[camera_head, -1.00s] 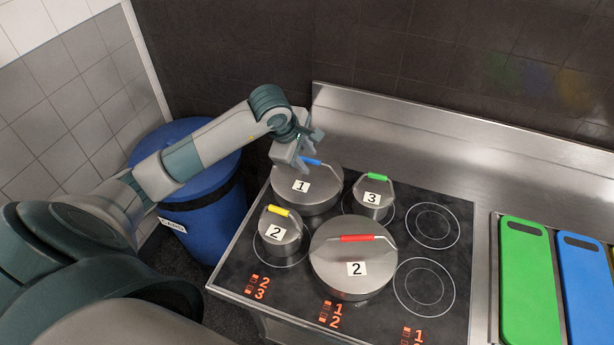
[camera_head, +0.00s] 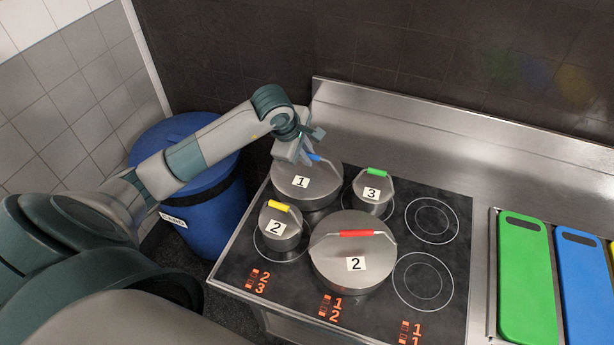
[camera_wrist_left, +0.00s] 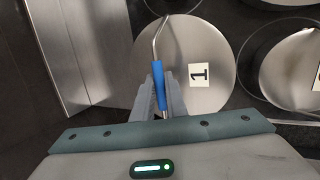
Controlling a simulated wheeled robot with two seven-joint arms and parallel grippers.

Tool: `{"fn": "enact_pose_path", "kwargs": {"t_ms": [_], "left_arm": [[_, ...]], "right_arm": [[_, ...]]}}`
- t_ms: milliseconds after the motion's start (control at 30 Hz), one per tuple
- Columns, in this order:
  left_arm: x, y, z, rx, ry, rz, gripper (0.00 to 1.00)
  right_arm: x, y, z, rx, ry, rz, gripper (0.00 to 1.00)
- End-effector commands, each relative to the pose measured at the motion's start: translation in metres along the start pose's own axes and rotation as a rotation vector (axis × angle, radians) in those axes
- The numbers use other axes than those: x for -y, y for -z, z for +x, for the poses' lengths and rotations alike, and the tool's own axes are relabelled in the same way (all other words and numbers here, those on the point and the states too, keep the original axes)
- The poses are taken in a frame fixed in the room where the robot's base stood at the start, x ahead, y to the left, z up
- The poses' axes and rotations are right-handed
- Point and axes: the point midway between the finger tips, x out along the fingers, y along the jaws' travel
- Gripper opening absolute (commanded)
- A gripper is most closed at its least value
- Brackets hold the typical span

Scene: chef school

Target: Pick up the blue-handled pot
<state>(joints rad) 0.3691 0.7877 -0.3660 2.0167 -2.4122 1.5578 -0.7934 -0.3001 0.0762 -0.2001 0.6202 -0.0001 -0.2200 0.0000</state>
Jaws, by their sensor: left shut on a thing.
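The blue-handled pot (camera_head: 301,192) is a steel pot with a lid marked 1 at the back left of the stove. Its blue handle (camera_head: 313,158) arches over the lid. My left gripper (camera_head: 310,157) is at this handle and partly covers it. In the left wrist view the lid (camera_wrist_left: 200,52) and the blue handle (camera_wrist_left: 158,84) show clearly, and the gripper fingers (camera_wrist_left: 160,100) are closed on both sides of the handle. The pot appears to be on the stove. My right gripper is not in view.
Close by are a green-handled pot (camera_head: 373,196), a yellow-handled pot (camera_head: 281,230) and a large red-handled pot (camera_head: 352,270). A steel backsplash (camera_head: 400,125) runs behind the stove. A blue barrel (camera_head: 212,224) stands to the left. The right-hand burners (camera_head: 431,222) are empty.

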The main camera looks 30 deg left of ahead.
Motion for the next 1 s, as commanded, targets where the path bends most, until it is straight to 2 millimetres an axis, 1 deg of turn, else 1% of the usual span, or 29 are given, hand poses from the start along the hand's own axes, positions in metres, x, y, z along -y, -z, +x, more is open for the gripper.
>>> {"fn": "enact_pose_path", "kwargs": {"t_ms": [1000], "left_arm": [[0.0002,0.0,0.0,0.0,0.001,0.0,0.0]], "right_arm": [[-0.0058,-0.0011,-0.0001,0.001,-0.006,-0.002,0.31]]}}
